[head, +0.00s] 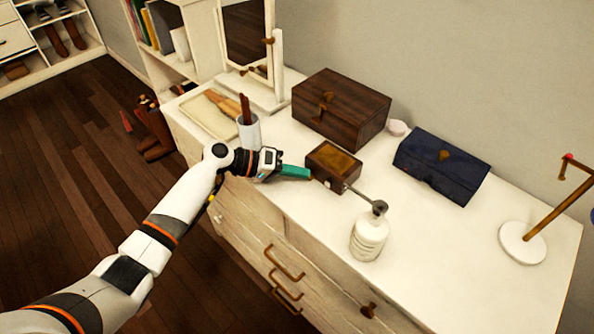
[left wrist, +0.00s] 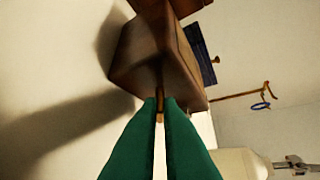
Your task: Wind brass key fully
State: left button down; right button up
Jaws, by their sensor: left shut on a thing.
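A small dark wooden box with a brown-gold top (head: 334,161) sits on the white dresser top. My left gripper (head: 307,174) reaches it from the left, with its green fingers level against the box's left side. In the left wrist view, the brass key (left wrist: 160,103) stands out from the face of the box (left wrist: 155,57). The two green fingertips are closed on the key, which is mostly hidden between them. My right gripper is not in view.
A white bottle with a grey spout (head: 369,238) stands close in front of the box. A larger wooden chest (head: 341,108) is behind it, and a dark blue case (head: 441,166) lies to the right. A white cup (head: 249,131) stands near my left wrist.

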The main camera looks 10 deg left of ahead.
pick_arm(q)
jog(key=shift+r, duration=0.15)
jog(key=m+y+p, duration=0.1)
jog(key=t+y+p, duration=0.1)
jog(key=p, duration=0.1)
jog(key=shift+s+d+r+m+y, duration=0.2)
jog(key=shift+r+m+y, duration=0.2)
jog(key=shift+s+d+m+t+y+p, duration=0.1)
jog(key=shift+m+t+y+p, duration=0.2)
jog(key=shift+y+p, duration=0.35)
jog(key=shift+s+d+m+t+y+p, duration=0.1)
jog(key=shift+m+t+y+p, duration=0.1)
jog(key=shift+m+y+p, duration=0.4)
jog(key=c, duration=1.6)
grip_release()
jog(key=b+v, duration=0.1)
jog(key=v, duration=1.1)
jog(key=shift+f, duration=0.15)
